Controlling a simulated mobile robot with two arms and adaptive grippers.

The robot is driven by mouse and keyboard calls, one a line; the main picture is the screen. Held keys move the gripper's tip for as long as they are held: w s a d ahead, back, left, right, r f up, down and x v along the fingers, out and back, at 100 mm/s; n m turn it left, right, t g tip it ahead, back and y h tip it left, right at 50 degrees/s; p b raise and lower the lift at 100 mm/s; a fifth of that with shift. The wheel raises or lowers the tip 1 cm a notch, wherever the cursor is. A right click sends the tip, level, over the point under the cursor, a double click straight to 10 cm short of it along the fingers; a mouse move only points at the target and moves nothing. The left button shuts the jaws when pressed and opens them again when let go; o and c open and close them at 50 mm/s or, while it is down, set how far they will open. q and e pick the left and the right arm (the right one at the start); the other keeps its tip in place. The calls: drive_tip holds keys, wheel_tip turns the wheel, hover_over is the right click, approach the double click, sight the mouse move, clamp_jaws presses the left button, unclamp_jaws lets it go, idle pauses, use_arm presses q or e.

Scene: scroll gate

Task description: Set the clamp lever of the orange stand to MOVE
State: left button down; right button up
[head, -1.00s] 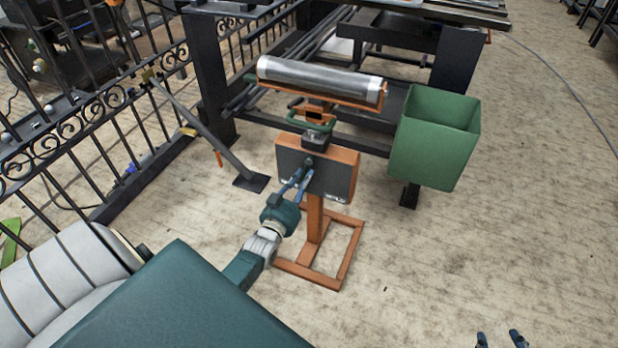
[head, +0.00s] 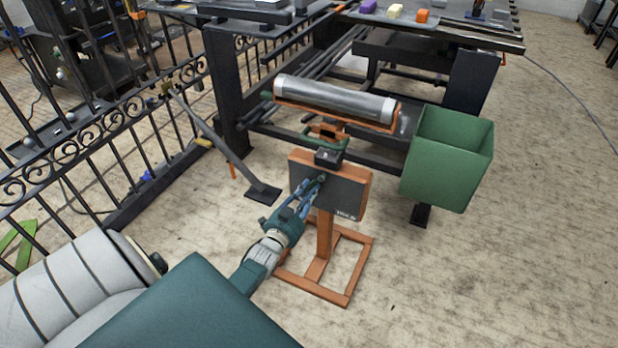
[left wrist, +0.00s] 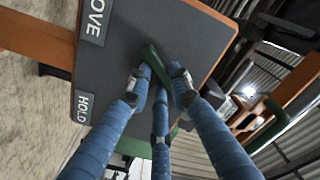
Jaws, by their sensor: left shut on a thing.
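The orange stand (head: 325,238) stands on the floor in the middle of the head view, with a dark plate (head: 345,190) facing me. In the left wrist view the plate (left wrist: 130,40) carries a MOVE label (left wrist: 97,20) and a HOLD label (left wrist: 82,106). The green clamp lever (left wrist: 156,62) lies between my fingers in front of the plate. My left gripper (head: 317,184) is shut on it, its fingers also showing in the left wrist view (left wrist: 160,80). The fingers hide part of the lever, and I cannot tell which label it points to. My right gripper is out of view.
A grey roller (head: 335,98) rests in the orange cradle on top of the stand. A green bin (head: 445,165) stands to the right. A black scroll gate (head: 100,160) runs along the left, with a dark table frame (head: 225,90) behind. The floor at right is clear.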

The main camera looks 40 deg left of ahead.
use_arm(q)
drive_tip(key=c, duration=1.5)
unclamp_jaws()
drive_tip(key=shift+c, duration=0.2)
drive_tip(key=shift+s, duration=0.15)
drive_tip(key=v, duration=1.1)
drive_tip(key=shift+s, duration=0.4)
drive_tip(key=shift+w+d, duration=0.1)
